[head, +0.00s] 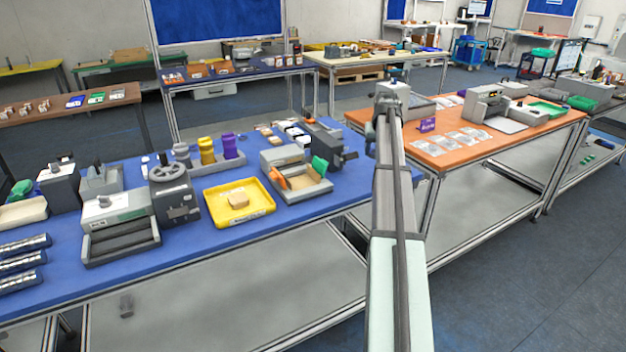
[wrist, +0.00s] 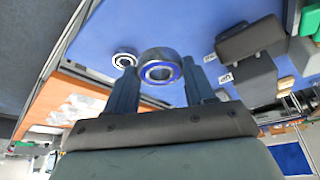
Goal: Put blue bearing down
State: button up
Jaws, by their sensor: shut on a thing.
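The blue bearing (wrist: 162,54) is a metal ring with a blue band around its bore, seen in the wrist view. My gripper (wrist: 160,80) is shut on it, with one dark finger on each side. Behind it is a blue surface (wrist: 185,22); I cannot tell how far the bearing is above it. A second, smaller-looking ring (wrist: 123,60), pale with a dark rim, shows at the left near the edge of that surface. In the head view my arm reaches forward between the blue and orange tables, and the held bearing cannot be made out.
The blue table (head: 285,218) carries grey machines, a yellow tray (head: 262,212) with a tan piece, and a grey unit with a green part (head: 319,166).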

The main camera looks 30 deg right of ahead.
jog(key=s+a+f+m+h, duration=0.1)
jog(key=s+a+m, duration=0.1)
jog(key=s+a, duration=0.35)
jog(key=s+a+m, duration=0.1)
jog(key=s+a, duration=0.1)
jog(key=a, duration=0.7)
jog(key=a+r+n+y, duration=0.2)
jog(key=a+n, duration=0.3)
jog(key=a, duration=2.9)
jog(key=n, duration=0.2)
send_over(299, 184)
jog(key=s, duration=0.1)
jog(key=shift+t, duration=0.4)
jog(key=shift+s+f, duration=0.15)
jog(key=shift+f, duration=4.3)
jog(key=shift+f, duration=0.1)
jog(key=o, duration=1.1)
